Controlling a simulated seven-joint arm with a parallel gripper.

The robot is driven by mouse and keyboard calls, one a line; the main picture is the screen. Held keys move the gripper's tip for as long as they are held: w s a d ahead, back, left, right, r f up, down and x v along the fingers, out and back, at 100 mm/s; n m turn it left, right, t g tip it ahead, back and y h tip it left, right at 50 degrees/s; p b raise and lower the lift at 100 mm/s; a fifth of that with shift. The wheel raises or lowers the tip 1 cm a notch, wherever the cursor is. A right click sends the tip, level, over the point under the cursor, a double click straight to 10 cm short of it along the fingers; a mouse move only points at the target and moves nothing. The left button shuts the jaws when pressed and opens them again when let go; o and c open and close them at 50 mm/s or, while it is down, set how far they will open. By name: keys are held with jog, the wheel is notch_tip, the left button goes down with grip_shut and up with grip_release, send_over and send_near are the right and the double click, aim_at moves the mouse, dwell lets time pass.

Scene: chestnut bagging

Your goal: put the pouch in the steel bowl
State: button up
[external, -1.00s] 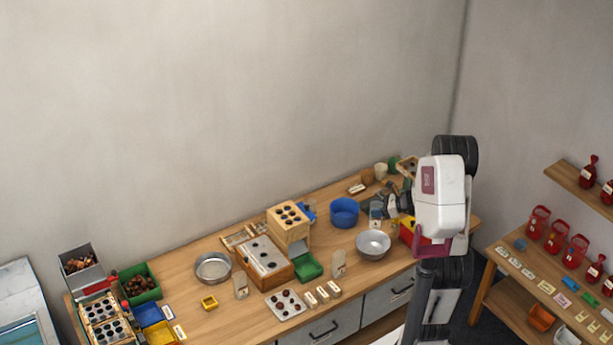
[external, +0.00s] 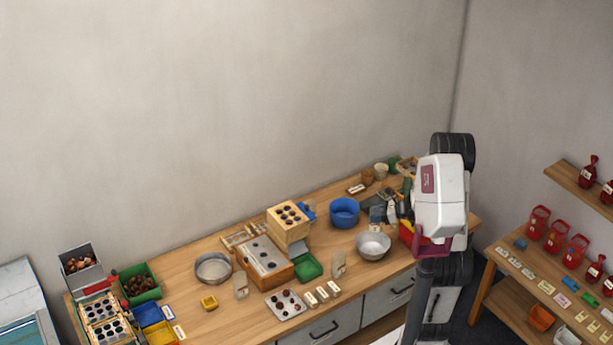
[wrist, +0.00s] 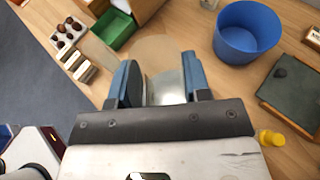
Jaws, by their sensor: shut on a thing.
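My gripper (external: 383,213) is above the bench just behind and slightly right of the bowl, partly hidden by my arm. In the wrist view my gripper (wrist: 162,82) has its two blue fingers shut on the pouch (wrist: 165,88), a pale grey-beige shape between them. Its lower part and outline are hard to make out. A rounded tan and silvery area lies beyond the fingers; I cannot tell clearly where pouch and bowl meet there.
A blue tub (external: 344,212) stands behind the bowl.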

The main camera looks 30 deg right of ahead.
notch_tip(320, 180, down, 12)
jog(key=shift+r, duration=0.25)
dwell(0.8)
jog(key=o, duration=1.3)
jog(key=shift+s+d, duration=0.1)
jog(key=s+d, duration=0.6)
jog(key=shift+s+d, duration=0.2)
dwell(0.8)
